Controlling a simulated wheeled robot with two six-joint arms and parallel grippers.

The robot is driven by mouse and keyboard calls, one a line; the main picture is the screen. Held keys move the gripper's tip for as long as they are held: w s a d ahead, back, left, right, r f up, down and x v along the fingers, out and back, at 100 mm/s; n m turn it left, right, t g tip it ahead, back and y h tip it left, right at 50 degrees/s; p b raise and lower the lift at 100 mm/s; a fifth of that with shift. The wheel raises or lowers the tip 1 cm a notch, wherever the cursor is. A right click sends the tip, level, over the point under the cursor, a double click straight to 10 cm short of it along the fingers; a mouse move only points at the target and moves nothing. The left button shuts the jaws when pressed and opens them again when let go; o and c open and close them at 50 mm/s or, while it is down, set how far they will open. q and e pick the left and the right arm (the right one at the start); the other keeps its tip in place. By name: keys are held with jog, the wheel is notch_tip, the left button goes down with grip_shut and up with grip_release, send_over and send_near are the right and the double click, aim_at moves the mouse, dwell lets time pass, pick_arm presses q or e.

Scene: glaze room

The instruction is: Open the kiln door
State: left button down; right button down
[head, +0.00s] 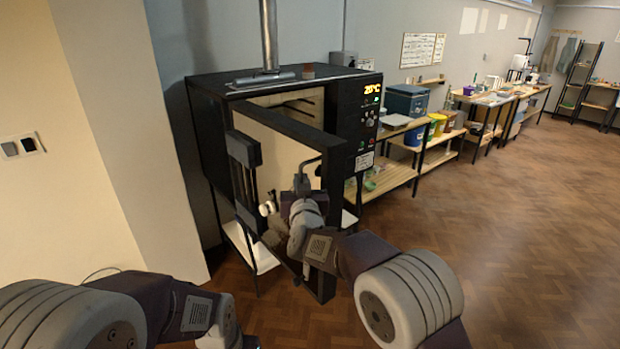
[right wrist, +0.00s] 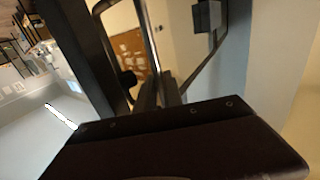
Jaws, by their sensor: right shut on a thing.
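The kiln (head: 352,105) is a black box on legs against the wall, with a lit display reading 20°C. Its black-framed door (head: 334,178) stands partly open, swung out toward me, and the pale inside of the kiln shows above it. My right gripper (head: 303,184) is shut on the door handle (head: 311,161) at the door's front. In the right wrist view the jaws (right wrist: 157,92) close around the handle bar, and the contact is partly hidden. My left arm comes in at the lower left, with its gripper fingers out of view.
A flue pipe (head: 268,35) rises from the kiln's top. A wooden shelf (head: 392,176) with bins stands to the right, and benches run along the wall. The wall (head: 120,130) is close on the left. The wooden floor (head: 510,240) is clear at the right.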

pick_arm(q)
jog(key=shift+s+a+r, duration=0.1)
jog(key=shift+a+r, duration=0.05)
pick_arm(e)
jog(key=shift+s+a+r, duration=0.1)
jog(key=shift+a+r, duration=0.1)
jog(key=shift+r, duration=0.2)
jog(key=shift+d, duration=0.1)
